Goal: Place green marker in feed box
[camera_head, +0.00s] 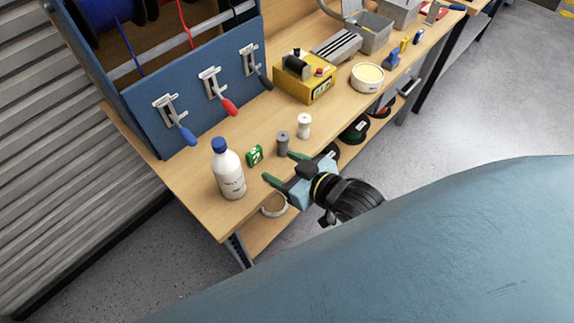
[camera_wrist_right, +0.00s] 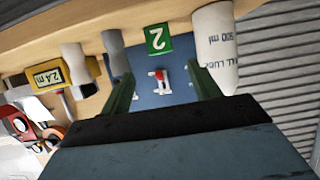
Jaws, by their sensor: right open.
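The green marker (camera_head: 255,155), a small green block with a white label, stands on the wooden bench between a white bottle and a grey cylinder. In the right wrist view the green marker (camera_wrist_right: 158,40) shows a white "2" and lies ahead of the fingers, apart from them. My right gripper (camera_head: 279,167) is open and empty at the bench's front edge, with its green fingers pointing toward the marker. The blue box (camera_head: 200,100) with three levers, blue, red and black, stands at the back left. I cannot tell whether it is the feed box. My left gripper is not in view.
The white bottle (camera_head: 228,170) with a blue cap stands left of the marker. The grey cylinder (camera_head: 283,144) and a white cylinder (camera_head: 304,126) stand to its right. A yellow device (camera_head: 305,85) and a round tub (camera_head: 367,78) sit further right. Bare bench lies behind the marker.

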